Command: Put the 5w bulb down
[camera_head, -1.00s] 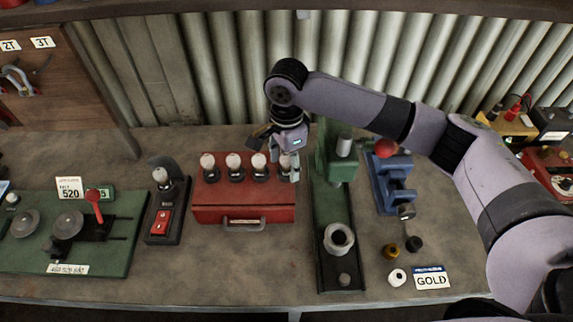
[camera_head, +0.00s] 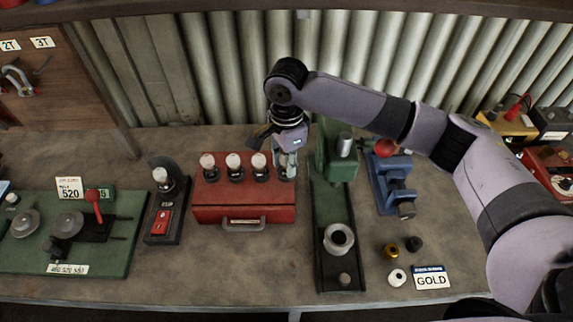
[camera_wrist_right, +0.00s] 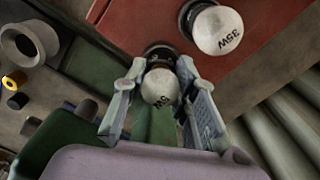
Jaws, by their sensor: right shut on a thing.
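The 5w bulb (camera_wrist_right: 160,88) has a white globe with "5W" printed on it and a dark base. It is between the two fingers of my right gripper (camera_wrist_right: 162,68), which is shut on it. In the head view the right gripper (camera_head: 287,160) is over the right end of the red box (camera_head: 243,205), last in the row of bulbs. The fingers partly hide the bulb there. Its base is at the box's edge in the wrist view; I cannot tell whether it is seated. My left gripper is not in view.
The 35W bulb (camera_wrist_right: 217,30) stands beside it on the box, with other bulbs (camera_head: 233,166) further left. A green press (camera_head: 335,165) stands close on the right. A black bulb tester (camera_head: 165,200) is left of the box. Bare bench lies in front of the box.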

